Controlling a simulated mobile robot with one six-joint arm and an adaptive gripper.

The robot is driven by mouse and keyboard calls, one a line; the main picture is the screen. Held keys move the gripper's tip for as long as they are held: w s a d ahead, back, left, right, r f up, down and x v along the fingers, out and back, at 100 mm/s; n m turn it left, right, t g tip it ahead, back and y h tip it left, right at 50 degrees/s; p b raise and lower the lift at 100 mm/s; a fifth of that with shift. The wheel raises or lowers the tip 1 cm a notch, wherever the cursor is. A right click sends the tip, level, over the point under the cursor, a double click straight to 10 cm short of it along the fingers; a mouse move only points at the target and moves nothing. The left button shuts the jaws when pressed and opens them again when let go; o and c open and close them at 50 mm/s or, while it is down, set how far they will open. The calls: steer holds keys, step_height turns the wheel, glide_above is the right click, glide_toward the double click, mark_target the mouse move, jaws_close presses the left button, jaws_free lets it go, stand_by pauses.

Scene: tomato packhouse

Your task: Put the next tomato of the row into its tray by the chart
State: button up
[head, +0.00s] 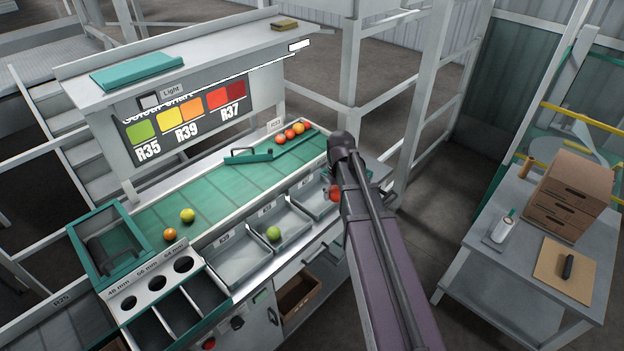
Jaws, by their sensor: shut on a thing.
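A red tomato (334,193) shows at the left edge of my arm, over or beside the right tray (312,205). My gripper (329,178) is mostly hidden behind my arm and appears shut on this tomato. The middle tray (290,241) holds a green tomato (274,233). The left tray (238,264) looks empty. The colour chart (185,118) shows green at R35, yellow and orange at R39, red at R37.
A green gate bar (248,156) crosses the belt. A sizing board with round holes (156,283) and a green-rimmed bin (110,245) stand at the left. A side table (500,262) with cardboard boxes (568,195) is at the right. A shelf overhangs the chart.

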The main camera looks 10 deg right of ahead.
steer(key=shift+w+a, duration=0.1)
steer(key=shift+a, duration=0.05)
steer(key=b, duration=0.8)
glide_above(313, 206)
step_height(313, 206, down, 8)
steer(key=shift+r+n, duration=0.15)
steer(key=shift+n, duration=0.15)
steer(key=shift+f, duration=0.2)
step_height(313, 206, down, 10)
steer(key=b, duration=1)
steer(key=shift+f+b, duration=0.6)
steer(key=shift+b, duration=0.05)
stand_by(0.3)
steer(key=o, duration=0.6)
